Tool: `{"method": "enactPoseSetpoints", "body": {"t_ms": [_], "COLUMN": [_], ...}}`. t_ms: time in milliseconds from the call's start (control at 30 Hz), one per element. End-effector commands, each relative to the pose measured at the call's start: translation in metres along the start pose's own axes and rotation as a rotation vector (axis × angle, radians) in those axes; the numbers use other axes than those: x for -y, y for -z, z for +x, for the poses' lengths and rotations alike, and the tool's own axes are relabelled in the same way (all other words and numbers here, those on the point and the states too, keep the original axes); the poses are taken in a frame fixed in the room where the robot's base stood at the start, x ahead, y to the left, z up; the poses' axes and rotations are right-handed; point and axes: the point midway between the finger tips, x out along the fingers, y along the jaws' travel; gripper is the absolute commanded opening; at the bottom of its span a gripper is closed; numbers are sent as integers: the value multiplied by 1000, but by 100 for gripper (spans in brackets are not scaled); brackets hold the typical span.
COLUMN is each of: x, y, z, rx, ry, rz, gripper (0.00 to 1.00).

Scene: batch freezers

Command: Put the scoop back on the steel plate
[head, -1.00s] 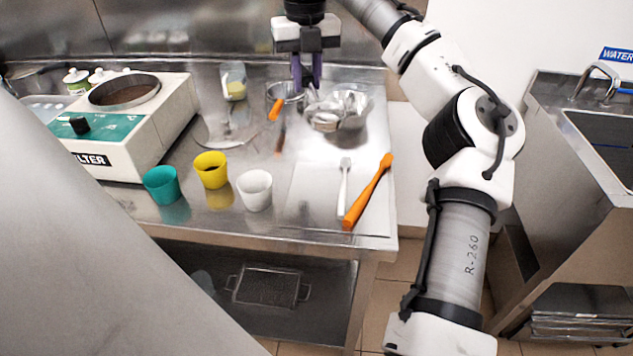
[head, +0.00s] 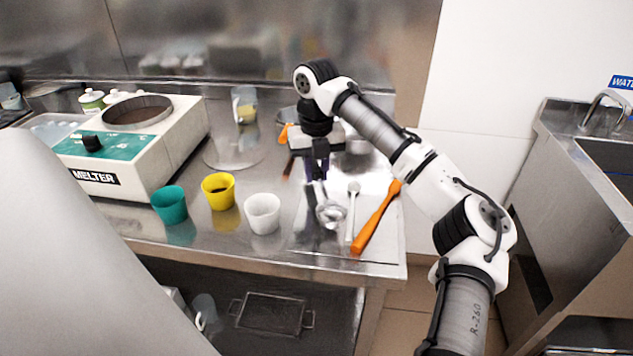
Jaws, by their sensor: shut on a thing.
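The scoop (head: 330,213) is silvery metal with a rounded bowl. It hangs below my gripper (head: 317,176), whose dark purple fingers point down and are shut on its upper part. The steel plate (head: 378,252) is a thin flat sheet at the right front of the bench. The scoop is over the plate's left part; I cannot tell whether it touches it. My wrist hides the bench behind.
White, yellow and teal cups (head: 263,213) (head: 218,190) (head: 169,204) stand left of the plate. The melter (head: 135,150) is at the left. Metal containers behind my gripper are mostly hidden. A sink (head: 610,160) stands across a gap at the right.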

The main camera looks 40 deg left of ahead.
Motion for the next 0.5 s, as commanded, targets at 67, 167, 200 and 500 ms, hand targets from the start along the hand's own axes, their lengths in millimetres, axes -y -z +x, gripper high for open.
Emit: {"method": "enactPoseSetpoints", "body": {"t_ms": [67, 167, 200, 500], "x": [0, 1, 1, 0], "y": [1, 0, 1, 0], "z": [12, 27, 32, 36], "rx": [-2, -2, -2, 0], "ry": [-1, -1, 0, -1], "rz": [0, 1, 0, -1], "gripper": [0, 0, 0, 0]}}
